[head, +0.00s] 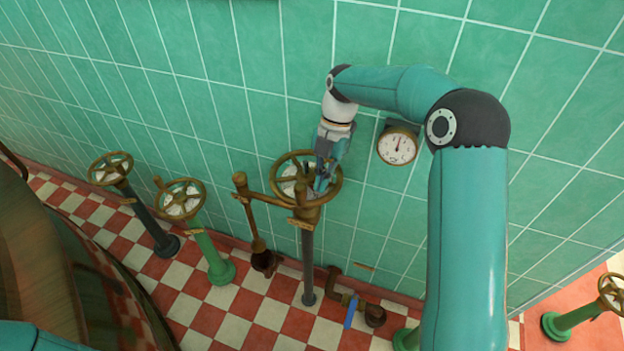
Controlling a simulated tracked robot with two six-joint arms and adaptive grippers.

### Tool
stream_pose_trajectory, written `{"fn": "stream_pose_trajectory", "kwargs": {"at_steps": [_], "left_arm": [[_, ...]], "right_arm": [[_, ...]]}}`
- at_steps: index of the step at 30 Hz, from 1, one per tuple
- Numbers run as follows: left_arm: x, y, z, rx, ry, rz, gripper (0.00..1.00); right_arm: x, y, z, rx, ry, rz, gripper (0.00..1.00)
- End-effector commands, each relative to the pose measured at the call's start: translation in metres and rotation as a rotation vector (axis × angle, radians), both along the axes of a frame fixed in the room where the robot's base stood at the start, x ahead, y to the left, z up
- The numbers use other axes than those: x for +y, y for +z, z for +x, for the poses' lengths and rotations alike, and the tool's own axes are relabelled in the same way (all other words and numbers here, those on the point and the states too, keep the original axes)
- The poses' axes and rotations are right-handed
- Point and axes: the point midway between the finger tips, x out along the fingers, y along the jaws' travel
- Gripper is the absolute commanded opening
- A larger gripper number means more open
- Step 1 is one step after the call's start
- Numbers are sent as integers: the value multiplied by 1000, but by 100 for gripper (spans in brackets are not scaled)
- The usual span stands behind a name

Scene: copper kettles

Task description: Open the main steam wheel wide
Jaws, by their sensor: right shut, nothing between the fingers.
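A brass handwheel (276,176) sits on top of a dark upright post in the middle of the head view, by the green tiled wall. A small tag hangs on its post, but its lettering is too small to read, so I cannot tell whether it names the main steam wheel. My right gripper (323,183) points down over the right half of this wheel. Its fingers are shut with nothing between them, and they reach in among the spokes; I cannot tell whether they touch one. My left gripper is not in view.
Two more handwheels stand to the left, one on a green post (198,240), one on a dark post (147,217). A round gauge (397,146) is on the wall. A pipe with a blue lever (350,312) is low down. A large copper vessel (45,235) fills the left edge.

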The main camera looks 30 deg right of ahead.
Motion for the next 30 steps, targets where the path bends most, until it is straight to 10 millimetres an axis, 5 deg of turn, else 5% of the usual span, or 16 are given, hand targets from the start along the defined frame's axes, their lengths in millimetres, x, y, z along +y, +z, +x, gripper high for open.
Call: {"fn": "stream_pose_trajectory", "kwargs": {"at_steps": [4, 16, 25, 30], "left_arm": [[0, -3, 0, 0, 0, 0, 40], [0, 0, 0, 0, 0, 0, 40], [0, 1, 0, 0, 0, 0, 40], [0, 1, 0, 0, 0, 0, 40]], "right_arm": [[22, 12, -10, -1, 6, 1, 0], [-4, 88, 9, 0, 4, 1, 0], [-7, 103, 12, 23, -52, -10, 0], [-11, 103, 10, 101, -275, -77, 0]]}}
